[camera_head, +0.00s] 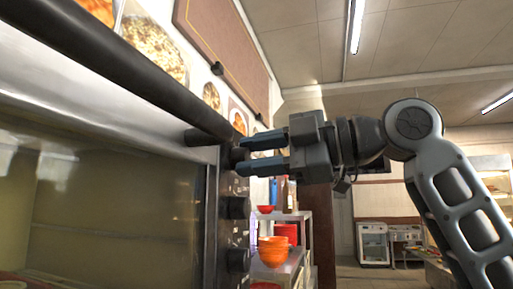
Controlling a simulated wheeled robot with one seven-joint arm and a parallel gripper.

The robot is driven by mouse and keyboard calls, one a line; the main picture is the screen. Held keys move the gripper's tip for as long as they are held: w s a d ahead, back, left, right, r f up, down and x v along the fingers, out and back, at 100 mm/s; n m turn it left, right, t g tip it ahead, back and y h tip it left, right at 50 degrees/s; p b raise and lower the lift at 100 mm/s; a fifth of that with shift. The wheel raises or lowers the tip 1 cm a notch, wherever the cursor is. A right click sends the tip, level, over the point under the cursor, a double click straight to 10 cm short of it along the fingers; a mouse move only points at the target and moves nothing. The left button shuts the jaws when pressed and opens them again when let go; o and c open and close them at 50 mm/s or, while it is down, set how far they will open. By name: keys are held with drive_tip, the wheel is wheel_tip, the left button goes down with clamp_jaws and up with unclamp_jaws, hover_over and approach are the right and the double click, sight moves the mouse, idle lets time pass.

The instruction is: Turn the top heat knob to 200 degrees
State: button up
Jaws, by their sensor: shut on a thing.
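A metal oven with a dark glass door (110,205) and a thick black bar handle (110,62) fills the left side. On its right-hand control strip sit black knobs in a column: the top heat knob (236,157), a middle knob (237,208) and a lower knob (237,260). My gripper (243,155) comes in from the right, its two blue-tipped fingers one above the other. They are shut on the top heat knob, which they partly hide. The knob's pointer and the degree marks are too small to read.
The oven's handle juts out just left of my gripper. Behind the control strip, a shelf holds orange bowls (272,252) and red bowls (286,233). A white cabinet (373,243) stands far back, with open floor before it.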

drive_tip(key=m+g+p, duration=0.1)
drive_tip(key=m+p, duration=0.1)
drive_tip(key=m, duration=0.4)
drive_tip(key=shift+w+r+p, duration=0.1)
drive_tip(key=shift+p, duration=0.3)
drive_tip(key=m+p, duration=0.2)
drive_tip(key=m, duration=0.2)
drive_tip(key=shift+w+m+y, duration=0.1)
drive_tip(key=shift+m+y, duration=0.2)
drive_tip(key=shift+m, duration=0.1)
drive_tip(key=shift+g, duration=0.3)
drive_tip(key=o, duration=1)
drive_tip(key=shift+d, duration=0.1)
drive_tip(key=shift+o, duration=0.2)
drive_tip(key=b+v, duration=0.1)
drive_tip(key=v, duration=0.6)
drive_tip(key=shift+d, duration=0.35)
